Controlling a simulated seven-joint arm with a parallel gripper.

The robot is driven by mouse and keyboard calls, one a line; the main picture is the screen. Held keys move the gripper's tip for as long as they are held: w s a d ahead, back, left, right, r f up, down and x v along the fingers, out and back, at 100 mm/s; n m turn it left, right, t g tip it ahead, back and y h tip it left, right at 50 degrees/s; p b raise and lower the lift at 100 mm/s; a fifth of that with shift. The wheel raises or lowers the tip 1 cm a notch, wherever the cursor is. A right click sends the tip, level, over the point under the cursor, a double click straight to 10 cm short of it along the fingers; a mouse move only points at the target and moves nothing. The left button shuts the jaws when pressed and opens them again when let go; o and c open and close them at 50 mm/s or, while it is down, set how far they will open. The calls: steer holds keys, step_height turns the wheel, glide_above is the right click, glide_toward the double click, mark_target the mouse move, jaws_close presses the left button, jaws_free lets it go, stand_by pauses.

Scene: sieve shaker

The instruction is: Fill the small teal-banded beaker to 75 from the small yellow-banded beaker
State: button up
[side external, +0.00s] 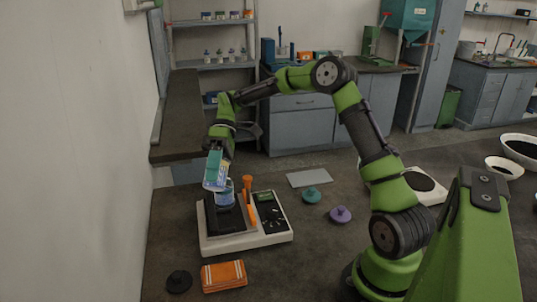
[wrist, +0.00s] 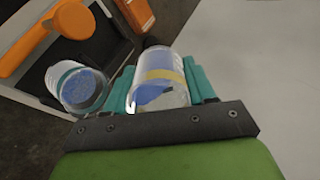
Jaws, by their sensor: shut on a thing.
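My gripper (wrist: 160,90) has teal fingers and is shut on the small yellow-banded beaker (wrist: 163,75), a clear beaker with blue material inside. In the side external view my gripper (side external: 214,170) holds it tilted, above and beside the small teal-banded beaker (side external: 226,197). The teal-banded beaker also shows in the wrist view (wrist: 80,88), left of the held one, with blue material in it. It stands on the dark plate of a white bench device (side external: 245,236). I cannot read the fill level, and no falling stream is clear.
An orange upright tool (side external: 250,205) stands beside the teal-banded beaker. Orange folded cloths (side external: 223,276) and a black lid (side external: 179,281) lie in front of the device. Teal (side external: 311,195) and purple (side external: 340,214) lids lie to its right. A wall is close on the left.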

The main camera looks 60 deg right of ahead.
steer(key=shift+f+g+y, duration=0.35)
steer(key=shift+g+y, duration=0.05)
steer(key=shift+y, duration=0.5)
stand_by(1.9)
steer(key=shift+r, duration=0.1)
stand_by(0.9)
steer(key=shift+a+r+t+h, duration=0.1)
steer(key=shift+r+t+h, duration=0.35)
steer(key=shift+h, duration=0.35)
steer(key=shift+f+t+h, duration=0.25)
steer(key=shift+f+h, duration=0.2)
steer(key=shift+h, duration=0.25)
steer(key=shift+s+a+r+t+h, duration=0.15)
steer(key=shift+r+t+h, duration=0.3)
steer(key=shift+h, duration=0.45)
steer(key=f+h, duration=0.1)
steer(key=a+f+h, duration=0.1)
steer(key=f, duration=0.1)
steer(key=s+a+f+t+h, duration=0.1)
steer(key=shift+a+f, duration=0.15)
steer(key=shift+f, duration=0.05)
steer(key=shift+s+a+f+t+h, duration=0.25)
steer(key=shift+a+t+h, duration=0.25)
steer(key=shift+h, duration=0.45)
steer(key=shift+s+a+f+t+h, duration=0.15)
steer(key=shift+a+f+t+h, duration=0.15)
steer(key=shift+a+h, duration=0.45)
steer(key=shift+d+r, duration=0.1)
steer(key=shift+d, duration=0.1)
